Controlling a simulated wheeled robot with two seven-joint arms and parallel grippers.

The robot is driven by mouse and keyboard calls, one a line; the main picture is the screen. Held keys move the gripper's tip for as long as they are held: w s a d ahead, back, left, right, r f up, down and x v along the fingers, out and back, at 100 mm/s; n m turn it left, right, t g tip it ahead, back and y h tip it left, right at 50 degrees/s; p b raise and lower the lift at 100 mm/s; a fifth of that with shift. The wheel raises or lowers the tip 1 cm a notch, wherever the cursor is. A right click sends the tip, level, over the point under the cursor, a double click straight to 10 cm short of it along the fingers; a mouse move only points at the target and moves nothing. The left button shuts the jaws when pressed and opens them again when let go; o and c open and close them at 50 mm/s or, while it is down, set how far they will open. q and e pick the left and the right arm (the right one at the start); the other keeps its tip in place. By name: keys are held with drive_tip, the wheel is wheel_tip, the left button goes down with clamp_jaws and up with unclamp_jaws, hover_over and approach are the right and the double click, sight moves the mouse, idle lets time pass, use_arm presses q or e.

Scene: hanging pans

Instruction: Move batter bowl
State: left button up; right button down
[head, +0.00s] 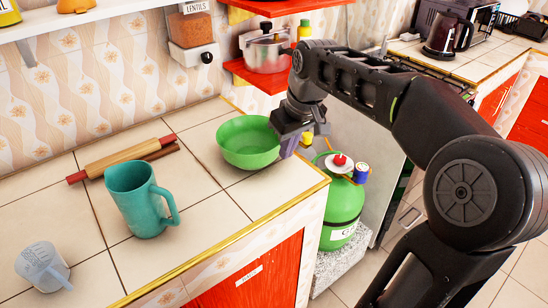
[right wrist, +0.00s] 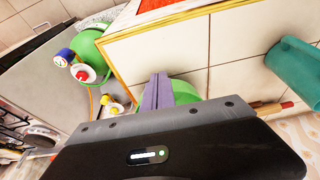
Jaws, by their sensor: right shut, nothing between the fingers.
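The green batter bowl (head: 245,150) stands upright on the tiled counter (head: 215,205), near its right end. My right gripper (head: 288,146) is at the bowl's right side, with its purple-grey fingers shut and empty. In the right wrist view the closed fingers (right wrist: 157,92) lie across the edge of the bowl (right wrist: 184,91). I cannot tell whether they touch its rim. Much of the bowl is hidden behind the gripper body in that view. My left gripper is not in view.
A teal jug (head: 140,205), a rolling pin (head: 120,158) and a clear measuring cup (head: 42,265) stand or lie left of the bowl. A green gas cylinder (head: 340,208) stands beyond the counter's right edge. A red shelf with a pot (head: 266,52) hangs above. Bare tiles lie in front of the bowl.

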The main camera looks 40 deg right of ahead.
drive_tip(key=x, duration=0.9)
drive_tip(key=w, duration=0.1)
drive_tip(key=w+p, duration=0.1)
drive_tip(key=w, duration=0.1)
drive_tip(key=shift+w+f, duration=0.1)
drive_tip(key=shift+f, duration=0.25)
drive_tip(key=shift+w+d, duration=0.1)
drive_tip(key=shift+w, duration=0.4)
